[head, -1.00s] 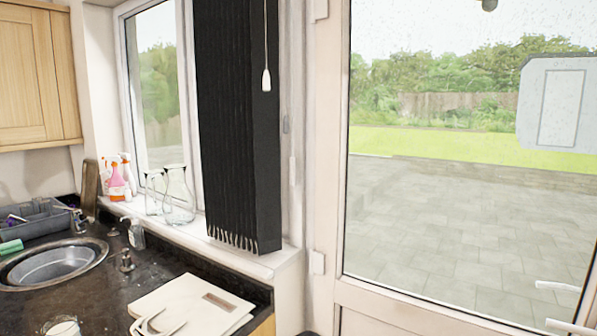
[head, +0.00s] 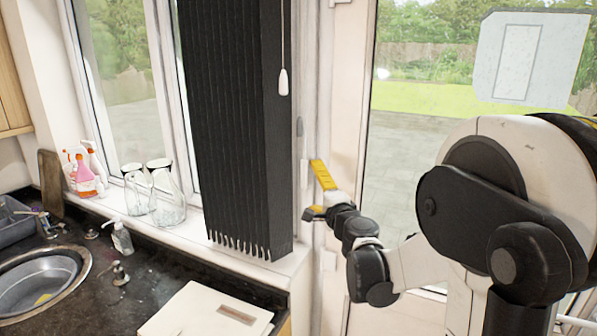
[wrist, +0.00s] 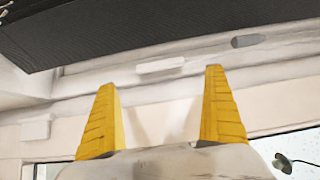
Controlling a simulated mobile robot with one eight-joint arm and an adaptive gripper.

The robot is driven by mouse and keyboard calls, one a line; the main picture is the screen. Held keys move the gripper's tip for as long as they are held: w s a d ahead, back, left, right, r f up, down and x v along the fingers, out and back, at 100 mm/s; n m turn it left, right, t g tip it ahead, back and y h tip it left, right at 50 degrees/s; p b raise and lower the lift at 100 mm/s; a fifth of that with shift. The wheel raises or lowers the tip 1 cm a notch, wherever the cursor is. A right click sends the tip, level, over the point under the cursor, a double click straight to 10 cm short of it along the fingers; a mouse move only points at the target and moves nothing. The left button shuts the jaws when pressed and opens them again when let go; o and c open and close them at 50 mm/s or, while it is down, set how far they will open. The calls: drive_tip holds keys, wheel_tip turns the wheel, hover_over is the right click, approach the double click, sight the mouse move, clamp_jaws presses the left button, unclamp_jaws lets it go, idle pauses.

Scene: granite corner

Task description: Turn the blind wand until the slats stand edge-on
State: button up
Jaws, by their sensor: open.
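The blind (head: 225,130) is a bunch of tall black vertical slats stacked close together at the window's right side. Its dark lower part also shows in the wrist view (wrist: 120,25), along the top. A thin pale wand or cord with a white end piece (head: 283,82) hangs before the blind's right side; I cannot make it out in the wrist view. My gripper (head: 312,190) is open, right of the blind and lower than the white end piece, apart from both. In the wrist view my gripper (wrist: 160,78) has its yellow fingers spread with nothing between them.
Glass jugs (head: 167,195) and spray bottles (head: 85,172) stand on the sill left of the blind. A sink (head: 40,280) and a pale board (head: 205,312) are on the dark counter. A glazed door (head: 410,150) is behind my arm. Small fittings (head: 303,172) sit on the frame.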

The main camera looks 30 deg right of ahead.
sight(306, 176)
drive_tip(key=w, duration=0.5)
drive_tip(key=w+d, duration=0.1)
drive_tip(key=w, duration=0.2)
drive_tip(key=shift+w+b, duration=0.35)
drive_tip(key=shift+c, duration=0.3)
drive_tip(key=c, duration=1)
